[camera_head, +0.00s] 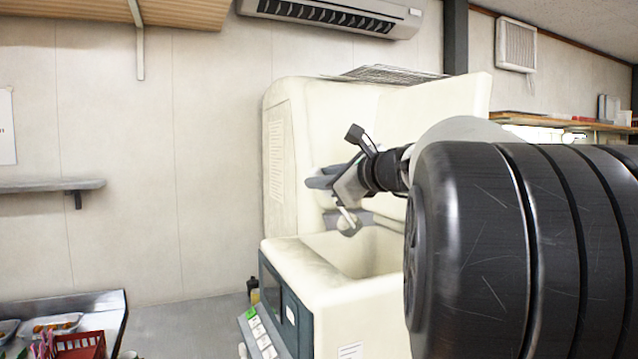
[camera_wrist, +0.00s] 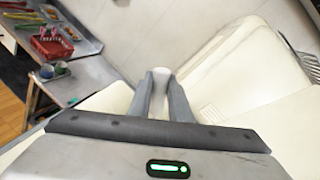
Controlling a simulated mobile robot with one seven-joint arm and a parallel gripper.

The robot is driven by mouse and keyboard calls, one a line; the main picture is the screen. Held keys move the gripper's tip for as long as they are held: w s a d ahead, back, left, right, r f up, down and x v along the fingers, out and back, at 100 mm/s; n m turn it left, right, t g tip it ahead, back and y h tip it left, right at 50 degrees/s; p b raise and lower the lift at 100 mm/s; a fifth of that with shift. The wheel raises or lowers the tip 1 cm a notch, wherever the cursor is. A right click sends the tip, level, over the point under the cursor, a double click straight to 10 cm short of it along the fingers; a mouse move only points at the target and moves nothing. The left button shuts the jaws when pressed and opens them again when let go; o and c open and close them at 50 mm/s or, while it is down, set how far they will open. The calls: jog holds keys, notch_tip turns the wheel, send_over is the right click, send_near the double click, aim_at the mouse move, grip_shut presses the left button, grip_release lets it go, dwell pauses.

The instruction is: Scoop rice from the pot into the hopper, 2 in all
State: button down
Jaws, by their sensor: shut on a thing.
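The cream machine with the open hopper (camera_head: 330,282) stands at the centre of the head view, and its opening faces up. My gripper (camera_head: 322,180) is above the hopper opening, towards its back left. In the wrist view my gripper (camera_wrist: 162,88) has its two grey fingers close together on a pale thing (camera_wrist: 160,74), probably the scoop's handle. A small grey metallic piece hangs below my gripper in the head view, but its shape is hard to tell. The pot is not in view. I see no rice, and the hopper's bottom is hidden.
My large dark arm link covers the right of the head view. A tall cream housing (camera_head: 285,165) rises behind the hopper. At the lower left, a metal table holds a red basket (camera_head: 82,346) and trays of food (camera_head: 52,324). A wall shelf (camera_head: 50,186) is at the left.

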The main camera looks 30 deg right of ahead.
jog(key=shift+w+a+f+n+g+h+b, duration=0.15)
jog(key=shift+a+f+n+h+b, duration=0.25)
jog(key=shift+a+f+n+b, duration=0.85)
jog(key=shift+s+a+f+n+g+h+b, duration=0.15)
jog(key=shift+a+f+n+h+b, duration=0.45)
jog(key=shift+f+b, duration=1)
jog(key=shift+w+a+f+n+g+h+b, duration=0.2)
jog(key=shift+a+f+n+b, duration=0.85)
jog(key=shift+f+n+b, duration=0.4)
jog(key=shift+r, duration=0.15)
notch_tip(320, 180, up, 5)
jog(key=p, duration=0.4)
